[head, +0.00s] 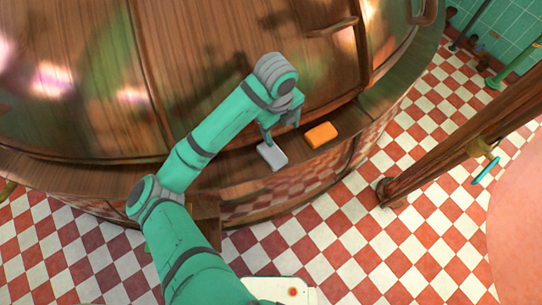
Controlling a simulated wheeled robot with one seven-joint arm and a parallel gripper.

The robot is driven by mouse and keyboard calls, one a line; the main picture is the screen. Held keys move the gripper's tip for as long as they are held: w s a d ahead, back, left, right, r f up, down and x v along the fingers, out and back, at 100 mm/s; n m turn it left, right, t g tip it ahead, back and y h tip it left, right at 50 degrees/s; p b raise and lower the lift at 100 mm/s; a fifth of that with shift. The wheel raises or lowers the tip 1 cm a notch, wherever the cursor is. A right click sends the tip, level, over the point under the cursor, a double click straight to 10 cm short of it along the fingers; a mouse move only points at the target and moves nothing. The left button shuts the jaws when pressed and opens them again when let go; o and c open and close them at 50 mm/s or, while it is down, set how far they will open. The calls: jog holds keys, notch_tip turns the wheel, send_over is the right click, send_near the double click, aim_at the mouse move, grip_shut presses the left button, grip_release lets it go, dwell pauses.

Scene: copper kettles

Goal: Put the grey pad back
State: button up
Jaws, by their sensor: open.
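The grey pad (273,156) lies on the wooden ledge around the base of the large copper kettle, near its outer edge. My gripper (279,130) is open, at the end of my green arm. In the picture its fingers are just above the upper edge of the pad. One finger overlaps the pad's upper left side in view, and I cannot tell whether it touches. The orange pad (321,135) lies on the same ledge, to the right of the grey pad, with a small gap between them.
The copper kettle (230,40) fills the top, with a handle (333,29) on its side. The ledge (225,168) is narrow and drops to the checkered floor (400,240). A brown beam (450,155) stands at the right. A teal stick-like object (486,171) shows near it.

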jog(key=w+d+r+n+t+h, duration=0.1)
jog(key=d+r+n+t+h, duration=0.15)
jog(key=d+n, duration=0.4)
jog(key=w+d+r+n+t+h, duration=0.1)
jog(key=d+r+n+t+h, duration=0.2)
jog(key=d, duration=0.6)
jog(key=w+d+r+n+t+h, duration=0.1)
jog(key=d+r+n+t+h, duration=0.1)
jog(key=d+n+t+h, duration=0.45)
jog(key=s+a+f+n+t+y, duration=0.2)
jog(key=s+a+f+n+y, duration=0.9)
jog(key=s, duration=0.5)
jog(key=s+a+y, duration=0.1)
jog(key=s+a, duration=0.6)
jog(key=s, duration=0.2)
jog(key=s+a+n+y, duration=0.1)
jog(key=s+a, duration=0.6)
jog(key=s, duration=0.2)
jog(key=shift+s+r+t, duration=0.15)
jog(key=shift+r+t, duration=0.15)
